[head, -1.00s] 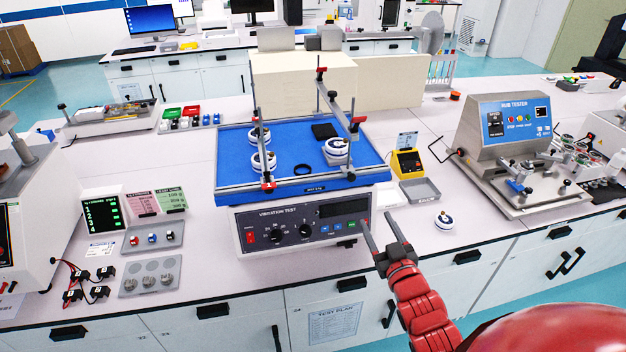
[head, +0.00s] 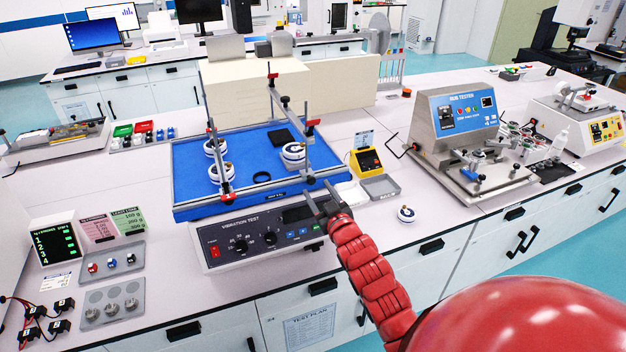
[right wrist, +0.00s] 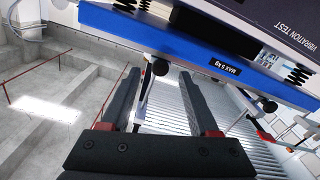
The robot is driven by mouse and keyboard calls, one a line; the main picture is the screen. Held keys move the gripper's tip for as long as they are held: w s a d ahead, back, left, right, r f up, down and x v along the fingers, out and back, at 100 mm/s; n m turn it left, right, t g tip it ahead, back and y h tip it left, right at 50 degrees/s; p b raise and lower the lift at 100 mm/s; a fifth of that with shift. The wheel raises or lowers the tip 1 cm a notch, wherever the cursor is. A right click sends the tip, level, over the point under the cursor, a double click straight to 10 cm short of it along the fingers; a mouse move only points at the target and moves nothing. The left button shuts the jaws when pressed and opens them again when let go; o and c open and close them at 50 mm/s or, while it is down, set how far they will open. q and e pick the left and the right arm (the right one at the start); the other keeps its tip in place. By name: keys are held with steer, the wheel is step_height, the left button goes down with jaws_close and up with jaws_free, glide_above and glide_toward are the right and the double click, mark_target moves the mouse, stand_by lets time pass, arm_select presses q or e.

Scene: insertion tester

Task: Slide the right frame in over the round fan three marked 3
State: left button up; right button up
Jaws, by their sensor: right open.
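The blue-topped vibration tester (head: 186,192) stands on the bench. The right frame (head: 306,148), thin grey bars with red clamps, stands upright at the platform's right side. A white round fan (head: 293,154) with a dark band sits beside it; no number is readable. Two more fans (head: 215,147) (head: 221,172) sit at the left frame (head: 213,126). My right gripper (head: 317,191) is open and empty by the platform's front right corner. In the right wrist view its fingers (right wrist: 158,76) are spread, with a black knob and post showing between them. My left gripper is out of view.
A black ring (head: 262,177) and a black pad (head: 280,137) lie on the platform. A loose white fan (head: 406,214), a grey tray (head: 381,187) and a yellow device (head: 366,161) are to the right. Bare bench lies around the loose fan.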

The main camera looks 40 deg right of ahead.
mark_target(312, 182)
steer(key=x, duration=0.2)
steer(key=shift+w+r+p, duration=0.2)
steer(key=shift+w+p, duration=0.1)
steer(key=shift+w+d+f, duration=0.15)
steer(key=shift+w, duration=0.6)
jaws_close()
stand_by(0.7)
